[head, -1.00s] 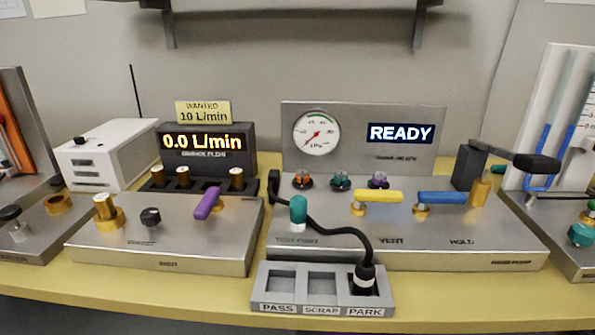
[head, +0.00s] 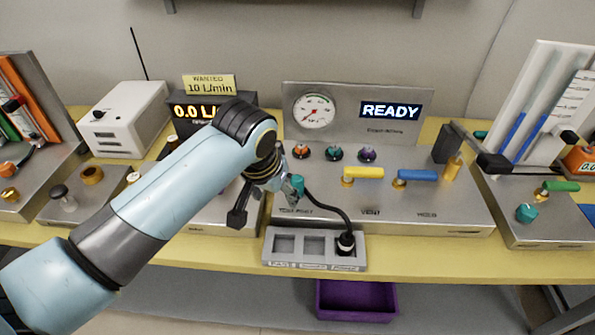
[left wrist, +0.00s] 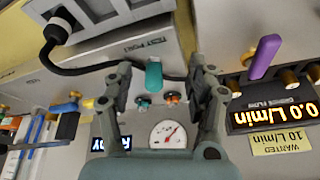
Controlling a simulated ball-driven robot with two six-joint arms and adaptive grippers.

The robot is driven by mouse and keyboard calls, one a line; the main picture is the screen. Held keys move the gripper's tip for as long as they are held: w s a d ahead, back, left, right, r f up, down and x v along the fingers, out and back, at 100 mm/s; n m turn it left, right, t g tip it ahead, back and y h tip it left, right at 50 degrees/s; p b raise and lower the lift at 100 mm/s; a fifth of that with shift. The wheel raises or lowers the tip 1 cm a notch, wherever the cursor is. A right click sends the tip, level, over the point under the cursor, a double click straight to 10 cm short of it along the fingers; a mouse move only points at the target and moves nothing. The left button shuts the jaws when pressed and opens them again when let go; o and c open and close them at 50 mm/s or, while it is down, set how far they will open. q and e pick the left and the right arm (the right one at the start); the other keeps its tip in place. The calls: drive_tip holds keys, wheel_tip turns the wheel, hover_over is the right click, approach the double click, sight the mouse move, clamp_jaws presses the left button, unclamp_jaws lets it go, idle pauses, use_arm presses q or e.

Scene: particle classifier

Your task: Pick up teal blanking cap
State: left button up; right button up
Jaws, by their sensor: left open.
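The teal blanking cap (head: 298,186) stands on the test port of the steel panel, partly hidden by my left gripper in the head view. In the left wrist view the cap (left wrist: 153,75) shows between the two fingers, with a gap on each side. My left gripper (head: 268,200) is open and empty over the panel's left end; its fingers also show in the left wrist view (left wrist: 158,84). My right gripper is in neither view.
A black hose runs beside the cap to the grey tray (head: 272,259) in front. Yellow (head: 364,173) and blue (head: 417,175) levers stand to the right. The gauge panel (head: 350,135) reads READY behind. A purple bin (head: 355,300) is below the bench.

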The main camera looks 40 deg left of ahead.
use_arm(q)
drive_tip(key=n+p, duration=0.1)
approach(297, 177)
drive_tip(key=x, duration=0.4)
drive_tip(key=shift+w+f, duration=0.1)
drive_tip(key=shift+f, duration=0.15)
drive_tip(key=shift+x, duration=3.05)
drive_tip(key=shift+d, duration=0.1)
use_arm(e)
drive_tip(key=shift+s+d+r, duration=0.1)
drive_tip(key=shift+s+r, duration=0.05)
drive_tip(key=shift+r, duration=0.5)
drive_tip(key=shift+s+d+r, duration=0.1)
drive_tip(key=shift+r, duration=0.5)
use_arm(q)
drive_tip(key=shift+c, duration=0.3)
drive_tip(key=c, duration=1)
drive_tip(key=shift+p, duration=0.3)
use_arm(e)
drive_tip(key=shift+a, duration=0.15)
use_arm(q)
drive_tip(key=shift+r, duration=0.1)
